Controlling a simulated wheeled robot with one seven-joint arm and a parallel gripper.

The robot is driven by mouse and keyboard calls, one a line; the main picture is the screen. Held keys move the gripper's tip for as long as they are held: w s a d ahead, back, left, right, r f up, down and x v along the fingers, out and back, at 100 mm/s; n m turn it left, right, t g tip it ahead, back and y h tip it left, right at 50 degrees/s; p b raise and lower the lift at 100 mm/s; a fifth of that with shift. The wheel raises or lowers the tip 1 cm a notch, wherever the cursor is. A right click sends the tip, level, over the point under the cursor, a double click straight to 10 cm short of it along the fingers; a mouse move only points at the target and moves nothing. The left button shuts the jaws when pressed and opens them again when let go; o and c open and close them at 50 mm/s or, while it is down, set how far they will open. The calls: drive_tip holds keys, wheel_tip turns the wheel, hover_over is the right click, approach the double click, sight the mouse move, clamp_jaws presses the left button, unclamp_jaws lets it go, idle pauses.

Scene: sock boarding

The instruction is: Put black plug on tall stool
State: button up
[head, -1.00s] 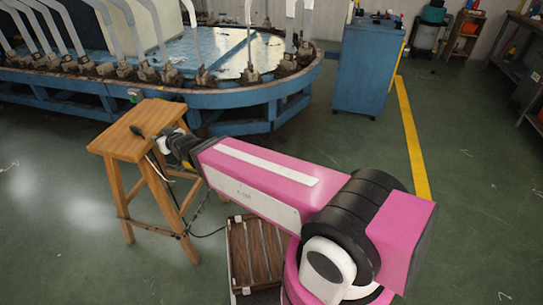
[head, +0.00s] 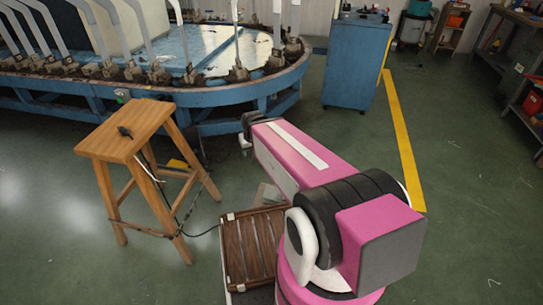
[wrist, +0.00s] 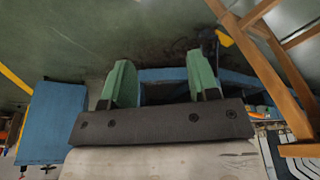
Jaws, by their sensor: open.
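The black plug (head: 124,132) lies on the seat of the tall wooden stool (head: 150,118), near its middle. Its cord hangs over the seat edge and runs down by the legs to the floor. My gripper, seen in the wrist view (wrist: 158,85), has its two green fingers spread apart with nothing between them. In the wrist view the stool's legs show at the right, clear of the fingers.
A slatted wooden crate (head: 252,245) stands on the floor between the stool and my base. A round blue machine (head: 235,105) with grey arms is behind the stool. A blue cabinet (head: 356,65) stands at the back. Green floor is free to the right, past the yellow line (head: 403,140).

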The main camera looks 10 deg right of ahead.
drive_tip(key=s+d+f+m+g, duration=0.1)
drive_tip(key=s+d+g, duration=0.2)
drive_tip(key=d, duration=0.4)
drive_tip(key=shift+s+d, duration=0.25)
drive_tip(key=shift+s, duration=0.3)
idle(0.6)
